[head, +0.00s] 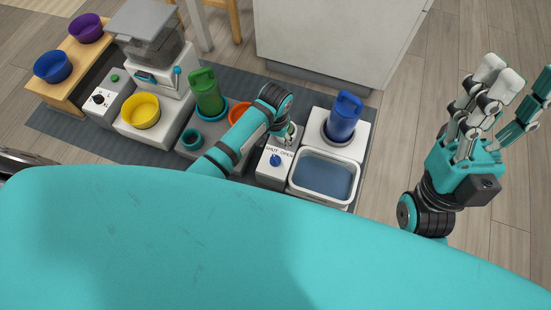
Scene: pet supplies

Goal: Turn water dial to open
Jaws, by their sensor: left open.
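The water dial (275,160) is a blue knob on a white box (266,177). The labels SHUT and OPEN are printed above it, with SHUT at left and OPEN at right. My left gripper (289,136) points down just behind and right of the dial, apart from it. It is small in view and partly hidden by its own wrist; I see nothing held in it. My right gripper (499,98) is raised at the far right, with its fingers spread and empty, well away from the dial.
A basin of water (323,178) stands right of the dial box, with a blue bottle (343,117) behind it. A green bottle (207,92), an orange bowl (239,111) and a yellow bowl (141,111) are left of my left arm. The floor at right is clear.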

